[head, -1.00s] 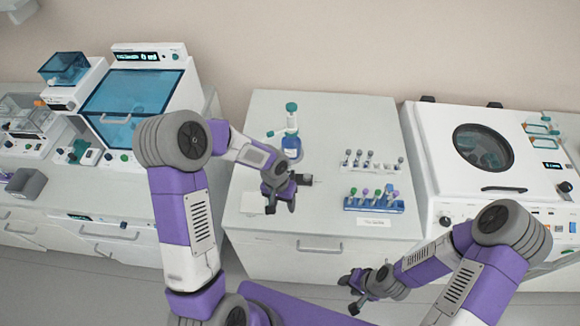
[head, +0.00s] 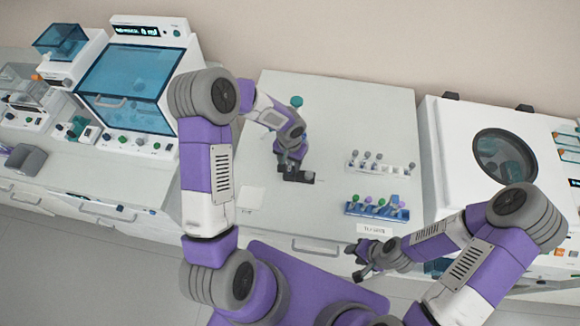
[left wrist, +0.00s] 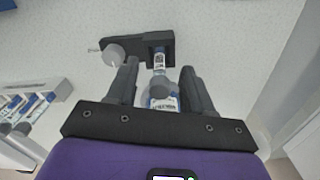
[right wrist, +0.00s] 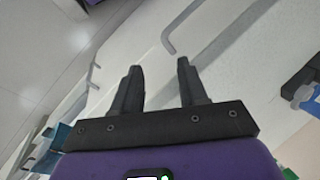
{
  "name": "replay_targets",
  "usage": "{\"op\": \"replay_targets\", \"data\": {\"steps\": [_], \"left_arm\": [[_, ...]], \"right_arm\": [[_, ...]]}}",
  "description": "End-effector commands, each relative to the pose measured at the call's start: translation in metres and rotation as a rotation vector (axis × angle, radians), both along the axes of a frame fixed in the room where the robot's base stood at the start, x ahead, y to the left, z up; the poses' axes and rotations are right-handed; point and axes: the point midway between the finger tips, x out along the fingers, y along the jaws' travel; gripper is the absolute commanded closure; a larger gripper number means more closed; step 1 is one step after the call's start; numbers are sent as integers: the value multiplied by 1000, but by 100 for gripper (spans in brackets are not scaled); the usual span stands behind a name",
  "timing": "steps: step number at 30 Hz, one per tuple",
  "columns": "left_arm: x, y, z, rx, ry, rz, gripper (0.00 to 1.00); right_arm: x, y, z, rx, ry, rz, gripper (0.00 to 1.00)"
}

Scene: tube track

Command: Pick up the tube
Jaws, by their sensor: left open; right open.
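My left gripper (head: 298,176) is open over the middle counter (head: 262,200). In the left wrist view its fingers (left wrist: 160,82) stand apart on either side of a clear tube with a blue-and-white label (left wrist: 162,98). A narrower labelled part (left wrist: 159,62) sits just beyond, against a black block (left wrist: 138,47) with a round whitish knob. I cannot tell whether the fingers touch the tube. In the head view the left arm hides this tube. My right gripper (head: 363,260) is open and empty in front of the counter; it also shows in the right wrist view (right wrist: 158,75).
A white rack (head: 392,170) and a blue rack (head: 385,212) with several capped tubes stand right of my left gripper. A teal-capped item (head: 296,101) is behind it, partly hidden. A machine with a round window (head: 500,157) stands at right, a blue-lidded one (head: 133,75) at left.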

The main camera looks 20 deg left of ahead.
Motion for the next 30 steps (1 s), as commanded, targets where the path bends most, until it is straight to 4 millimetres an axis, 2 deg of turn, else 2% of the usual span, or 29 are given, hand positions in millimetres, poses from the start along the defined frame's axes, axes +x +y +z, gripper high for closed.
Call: {"op": "replay_targets", "data": {"steps": [3,11,14,21,30], "left_arm": [[-1,0,-13,0,2,-1,49],[-1,0,-16,0,0,-1,49],[-1,0,-16,0,0,-1,61],[-1,0,-16,0,0,-1,97],[-1,0,-16,0,0,-1,97]], "right_arm": [[0,0,1,0,-1,0,57],[0,0,1,0,-1,0,57],[0,0,1,0,-1,0,57],[0,0,1,0,0,0,57],[0,0,1,0,0,0,57]]}}
